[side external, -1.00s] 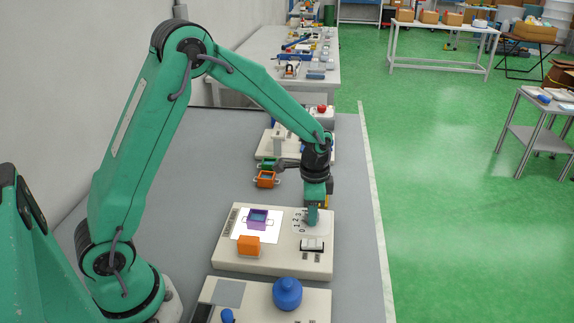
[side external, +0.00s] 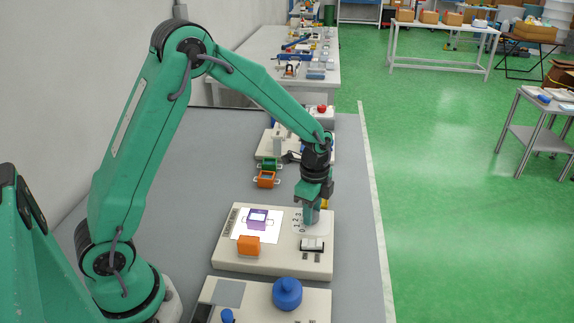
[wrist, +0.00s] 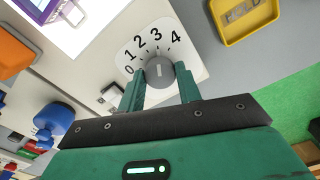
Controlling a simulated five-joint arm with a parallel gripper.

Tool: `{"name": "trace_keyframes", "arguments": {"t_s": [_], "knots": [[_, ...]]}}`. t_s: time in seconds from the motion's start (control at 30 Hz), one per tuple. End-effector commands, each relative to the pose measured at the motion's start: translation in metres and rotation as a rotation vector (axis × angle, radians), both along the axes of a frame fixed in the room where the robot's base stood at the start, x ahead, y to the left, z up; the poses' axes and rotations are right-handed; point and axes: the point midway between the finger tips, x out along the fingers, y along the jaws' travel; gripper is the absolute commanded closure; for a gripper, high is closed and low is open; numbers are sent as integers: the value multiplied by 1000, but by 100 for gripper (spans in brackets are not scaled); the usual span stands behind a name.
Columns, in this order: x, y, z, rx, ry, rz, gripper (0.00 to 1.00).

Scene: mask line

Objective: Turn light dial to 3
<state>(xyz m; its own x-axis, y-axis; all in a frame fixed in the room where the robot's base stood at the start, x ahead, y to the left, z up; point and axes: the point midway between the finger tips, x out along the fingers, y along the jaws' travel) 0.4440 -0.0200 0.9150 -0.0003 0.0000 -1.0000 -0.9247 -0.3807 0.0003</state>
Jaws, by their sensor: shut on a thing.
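The light dial (wrist: 160,74) is a round grey knob on a white scale plate marked 0 to 4, shown in the wrist view. A small pale line on its face points roughly at the 3. My gripper (wrist: 160,88) is shut on the dial, with one green finger on each side. In the side view my gripper (side external: 310,220) points down at the right part of the cream board (side external: 276,266), and its fingers hide the dial. A bright white light panel (side external: 238,230) lies on the left of that board, with a purple box (side external: 257,219) on it.
An orange block (side external: 248,245) sits at the panel's front edge, and a rocker switch (side external: 312,244) is in front of the dial. A blue knob (side external: 287,293) stands on the nearer board. A yellow tray (wrist: 228,38) shows in the wrist view.

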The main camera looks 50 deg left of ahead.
Motion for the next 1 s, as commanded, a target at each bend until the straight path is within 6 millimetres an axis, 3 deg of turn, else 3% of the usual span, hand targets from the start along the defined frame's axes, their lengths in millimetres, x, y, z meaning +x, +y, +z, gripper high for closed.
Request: {"name": "trace_keyframes", "arguments": {"t_s": [0.17,0.2,0.3,0.67,1.0], "knots": [[1,-1,2,0,-2,0,89],[1,-1,2,0,-2,0,62],[0,0,1,0,-2,1,44],[0,0,2,0,-1,2,44],[1,0,32,0,-4,2,44]]}}
